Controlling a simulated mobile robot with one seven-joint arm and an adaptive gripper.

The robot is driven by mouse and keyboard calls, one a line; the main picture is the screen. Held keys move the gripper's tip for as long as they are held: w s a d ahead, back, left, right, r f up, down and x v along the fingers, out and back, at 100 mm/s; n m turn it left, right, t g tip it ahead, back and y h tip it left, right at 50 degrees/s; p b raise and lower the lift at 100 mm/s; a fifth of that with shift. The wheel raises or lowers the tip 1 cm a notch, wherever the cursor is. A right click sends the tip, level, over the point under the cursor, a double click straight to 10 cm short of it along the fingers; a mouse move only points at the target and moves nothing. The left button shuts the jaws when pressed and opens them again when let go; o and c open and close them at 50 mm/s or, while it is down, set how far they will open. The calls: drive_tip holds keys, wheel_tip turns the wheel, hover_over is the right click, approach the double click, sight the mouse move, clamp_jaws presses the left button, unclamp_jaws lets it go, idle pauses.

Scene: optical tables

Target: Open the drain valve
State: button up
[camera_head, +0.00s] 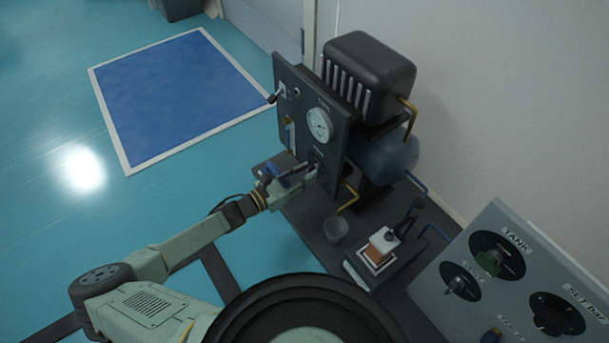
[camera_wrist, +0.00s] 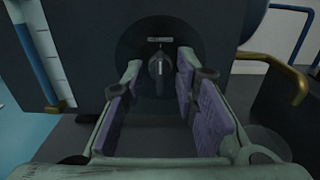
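A dark round plate with a small grey lever knob (camera_wrist: 160,66) is on the lower part of the dark panel (camera_wrist: 85,60); I take it for the drain valve, though its label is too small to read. The knob handle stands upright in the wrist view. My gripper (camera_wrist: 160,82) is open, with purple-padded fingers on either side of the knob and visible gaps between. In the head view my gripper (camera_head: 300,174) is at the lower part of the panel (camera_head: 300,110), partly covering the valve. Whether a fingertip touches the plate I cannot tell.
A pressure gauge (camera_head: 319,124) sits above on the panel. A blue tank (camera_head: 388,158) and black finned motor (camera_head: 366,75) are behind it. Brass pipes (camera_wrist: 275,65) run at the right. A grey control box (camera_head: 500,270) with knobs stands front right. The floor at left is open.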

drive_tip(key=shift+d, duration=0.1)
drive_tip(key=shift+c, duration=0.4)
clamp_jaws()
